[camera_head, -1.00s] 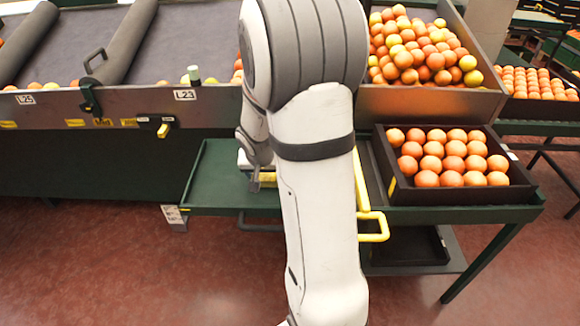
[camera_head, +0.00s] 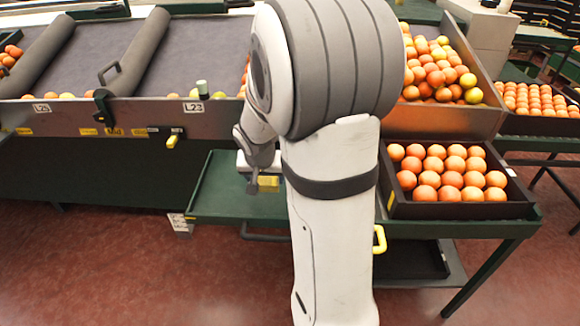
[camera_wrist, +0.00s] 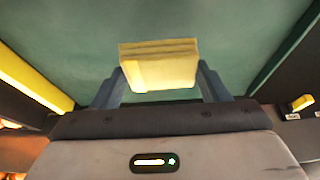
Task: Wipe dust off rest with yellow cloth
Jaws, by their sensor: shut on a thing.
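My gripper (camera_wrist: 160,88) is shut on the folded yellow cloth (camera_wrist: 160,62) in the wrist view, with a finger on each side of it. The cloth also shows as a small yellow patch (camera_head: 268,181) below my wrist in the head view. The green rest (camera_head: 222,190) is a flat, shallow shelf with low edges, left of my arm. It fills most of the wrist view (camera_wrist: 240,50) behind the cloth. I cannot tell whether the cloth touches its surface. No dust can be made out. My arm hides the rest's right part.
A black crate of oranges (camera_head: 388,203) stands right of my arm, with a sloping bin of oranges (camera_head: 430,120) behind it. A metal ledge with a yellow lever (camera_head: 172,141) runs behind the rest. A yellow handle (camera_head: 380,239) juts out at the front.

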